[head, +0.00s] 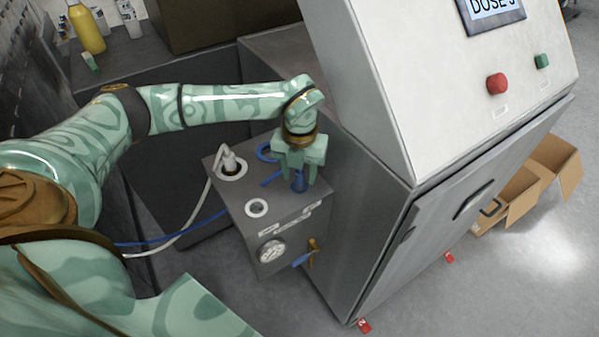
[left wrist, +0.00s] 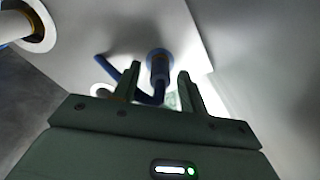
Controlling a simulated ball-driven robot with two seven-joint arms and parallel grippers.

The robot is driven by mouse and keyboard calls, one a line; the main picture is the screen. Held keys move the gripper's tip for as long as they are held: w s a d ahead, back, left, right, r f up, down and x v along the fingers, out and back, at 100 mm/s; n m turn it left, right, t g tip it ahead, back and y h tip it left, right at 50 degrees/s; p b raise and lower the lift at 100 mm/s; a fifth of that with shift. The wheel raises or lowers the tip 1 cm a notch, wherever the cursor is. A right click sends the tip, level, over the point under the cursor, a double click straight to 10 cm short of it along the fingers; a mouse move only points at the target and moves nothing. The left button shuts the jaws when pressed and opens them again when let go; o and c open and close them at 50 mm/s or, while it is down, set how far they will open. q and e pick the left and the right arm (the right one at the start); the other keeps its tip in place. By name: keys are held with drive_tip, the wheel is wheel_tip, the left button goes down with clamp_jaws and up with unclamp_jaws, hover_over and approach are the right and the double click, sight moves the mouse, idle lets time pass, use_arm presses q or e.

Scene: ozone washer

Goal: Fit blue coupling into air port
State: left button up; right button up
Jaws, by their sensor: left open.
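The blue coupling (head: 299,183) stands roughly upright at the right side of the grey box's top. In the left wrist view the blue coupling (left wrist: 159,72) shows between my fingers, with a blue ring around its far end. I cannot tell whether it is seated there. Its blue hose (head: 271,178) bends away to the left. A blue ring (head: 267,152) lies on the box top behind. My left gripper (head: 300,172) points down over the coupling. In the left wrist view its fingers (left wrist: 159,88) are apart, one on each side of the coupling. My right gripper is out of view.
The grey box (head: 275,218) carries a white hose fitting (head: 231,165), an empty white-ringed port (head: 256,208), a gauge (head: 271,251) and a blue-handled valve (head: 303,259). The washer cabinet (head: 372,200) rises close on the right. Blue and white hoses run left.

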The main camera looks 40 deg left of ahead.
use_arm(q)
wheel_tip(320, 180, up, 12)
drive_tip(key=p, duration=0.2)
drive_tip(key=shift+f+p, duration=0.2)
drive_tip(key=shift+p, duration=0.1)
